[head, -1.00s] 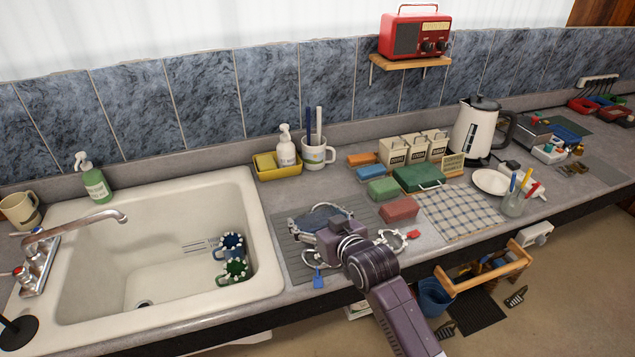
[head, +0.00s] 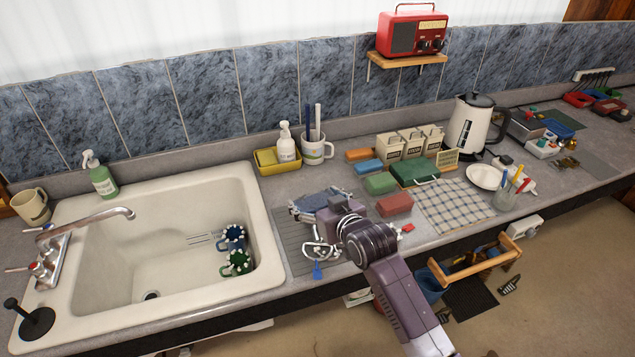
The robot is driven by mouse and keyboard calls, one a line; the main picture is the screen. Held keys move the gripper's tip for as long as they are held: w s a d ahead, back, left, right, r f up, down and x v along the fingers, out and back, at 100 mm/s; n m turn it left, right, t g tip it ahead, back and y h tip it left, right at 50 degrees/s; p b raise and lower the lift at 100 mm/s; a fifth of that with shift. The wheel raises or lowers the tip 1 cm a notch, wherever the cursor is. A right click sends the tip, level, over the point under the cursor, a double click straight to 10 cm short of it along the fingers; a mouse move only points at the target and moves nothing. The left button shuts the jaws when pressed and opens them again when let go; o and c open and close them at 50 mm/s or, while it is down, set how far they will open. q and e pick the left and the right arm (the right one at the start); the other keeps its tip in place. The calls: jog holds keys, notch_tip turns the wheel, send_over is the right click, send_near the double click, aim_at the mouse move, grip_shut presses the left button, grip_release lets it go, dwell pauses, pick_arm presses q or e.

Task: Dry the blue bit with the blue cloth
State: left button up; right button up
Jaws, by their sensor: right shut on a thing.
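The blue cloth (head: 312,203) is bunched over the back of the grey ribbed mat (head: 292,236) beside the sink. My right gripper (head: 330,208) is shut on the cloth, its fingertips partly hidden by the gripper body. The blue bit, with pale metal rings (head: 318,250) and a blue tag (head: 318,270), lies at the mat's front, just in front of the gripper. Part of it is hidden by my right arm. My left gripper is out of view.
A bit's red tag (head: 408,228) shows right of my wrist. The white sink (head: 110,285) with blue and green mugs is at left. A red block (head: 395,204), green block (head: 380,184) and checked cloth (head: 455,205) lie at right.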

jog(key=shift+s+d+r+p, duration=0.25)
jog(key=shift+s+r+p, duration=0.5)
jog(key=shift+r, duration=0.1)
jog(key=s+d+r, duration=0.1)
jog(key=s+r, duration=0.3)
jog(key=s, duration=0.1)
jog(key=shift+s+d+r, duration=0.15)
jog(key=shift+d, duration=0.1)
jog(key=shift+b, duration=0.35)
